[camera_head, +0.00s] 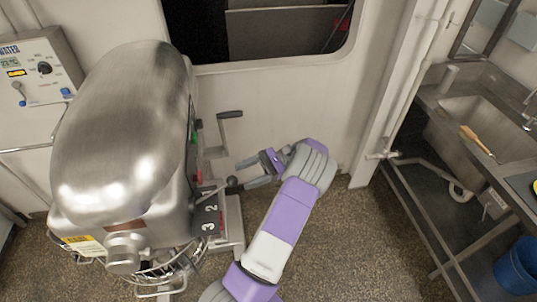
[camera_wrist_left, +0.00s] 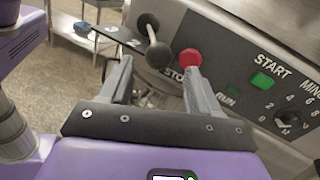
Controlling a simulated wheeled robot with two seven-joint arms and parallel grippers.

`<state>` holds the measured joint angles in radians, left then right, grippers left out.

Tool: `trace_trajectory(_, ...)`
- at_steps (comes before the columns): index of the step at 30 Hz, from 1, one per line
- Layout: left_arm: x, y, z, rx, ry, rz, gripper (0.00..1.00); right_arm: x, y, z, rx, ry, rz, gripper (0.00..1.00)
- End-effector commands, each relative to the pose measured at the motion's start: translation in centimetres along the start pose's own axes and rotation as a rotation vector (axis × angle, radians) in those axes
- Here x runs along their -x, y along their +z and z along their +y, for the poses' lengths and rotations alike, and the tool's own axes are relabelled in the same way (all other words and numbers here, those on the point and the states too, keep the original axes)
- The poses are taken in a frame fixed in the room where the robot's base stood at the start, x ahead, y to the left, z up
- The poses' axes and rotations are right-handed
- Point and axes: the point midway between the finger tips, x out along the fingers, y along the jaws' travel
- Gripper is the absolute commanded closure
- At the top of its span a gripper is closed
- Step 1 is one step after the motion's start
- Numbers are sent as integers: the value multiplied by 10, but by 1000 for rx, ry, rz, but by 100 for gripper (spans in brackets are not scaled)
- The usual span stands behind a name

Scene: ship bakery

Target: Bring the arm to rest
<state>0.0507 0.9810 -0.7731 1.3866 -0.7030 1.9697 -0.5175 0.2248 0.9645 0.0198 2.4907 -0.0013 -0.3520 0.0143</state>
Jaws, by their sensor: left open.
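My left arm, purple and grey, reaches up from the bottom of the head view, and my left gripper (camera_head: 246,174) is at the right side of a large steel mixer (camera_head: 125,130). Its fingers are apart with nothing held between them. In the left wrist view my left gripper (camera_wrist_left: 158,68) points at the mixer's control panel. A dark ball-ended lever (camera_wrist_left: 158,50) shows beyond the gap between the fingers, and the red stop button (camera_wrist_left: 190,58) shows just beyond the right fingertip. I cannot tell whether the fingers touch either one. My right gripper is in neither view.
The panel has a green start button (camera_wrist_left: 262,80) and a dial (camera_wrist_left: 288,121). A crank handle (camera_head: 230,115) sticks out from the mixer's right side. A steel sink counter (camera_head: 470,115) and a blue bin (camera_head: 517,266) stand at the right. Floor right of my arm is clear.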

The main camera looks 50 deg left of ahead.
Motion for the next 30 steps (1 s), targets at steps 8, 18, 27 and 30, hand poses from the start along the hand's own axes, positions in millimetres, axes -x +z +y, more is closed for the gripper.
trace_trajectory(8, 0, -2, 0, -2, -1, 3, 38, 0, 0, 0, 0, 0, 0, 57)
trace_trajectory(18, -15, -159, 67, -183, -37, 368, 38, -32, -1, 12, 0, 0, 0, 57)
trace_trajectory(27, 1, -303, 222, -299, 140, 868, 38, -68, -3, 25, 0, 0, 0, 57)
trace_trajectory(30, 11, -330, 276, -300, 242, 1013, 38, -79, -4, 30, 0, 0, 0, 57)
